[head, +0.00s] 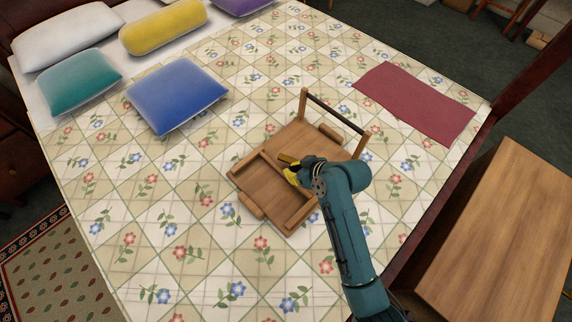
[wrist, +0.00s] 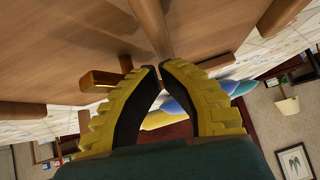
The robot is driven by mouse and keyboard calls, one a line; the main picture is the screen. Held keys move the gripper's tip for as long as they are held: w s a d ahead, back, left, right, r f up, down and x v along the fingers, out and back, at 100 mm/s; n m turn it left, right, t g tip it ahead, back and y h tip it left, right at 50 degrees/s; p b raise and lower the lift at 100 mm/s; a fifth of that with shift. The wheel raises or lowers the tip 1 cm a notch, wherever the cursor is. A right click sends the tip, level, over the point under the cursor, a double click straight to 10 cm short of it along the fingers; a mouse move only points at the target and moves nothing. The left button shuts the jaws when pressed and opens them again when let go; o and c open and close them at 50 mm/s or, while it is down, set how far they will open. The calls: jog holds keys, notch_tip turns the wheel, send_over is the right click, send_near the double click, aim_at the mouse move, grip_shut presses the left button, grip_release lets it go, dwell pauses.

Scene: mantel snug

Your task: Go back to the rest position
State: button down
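My gripper (wrist: 159,69) has yellow fingers with dark inner pads, and in the wrist view its tips nearly meet with nothing visible between them. In the head view the gripper (head: 291,173) is over the middle of a wooden bed tray (head: 281,215) on the quilted bed. My teal arm reaches in from the lower right and hides part of the tray. In the wrist view the tray's wood (wrist: 60,45) fills the upper part, close to the fingers. I cannot tell whether they touch it.
The tray has upright posts joined by a dark bar (head: 335,113) at its far side. A red cloth (head: 415,102) lies to the right on the bed. Blue (head: 178,95), teal (head: 80,82) and yellow (head: 163,26) pillows lie at the upper left. A wooden bench (head: 505,240) stands at the lower right.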

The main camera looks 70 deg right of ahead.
jog(key=v, duration=0.6)
jog(key=shift+w+d+r, duration=0.15)
jog(key=shift+w+r, duration=0.15)
jog(key=shift+r, duration=0.25)
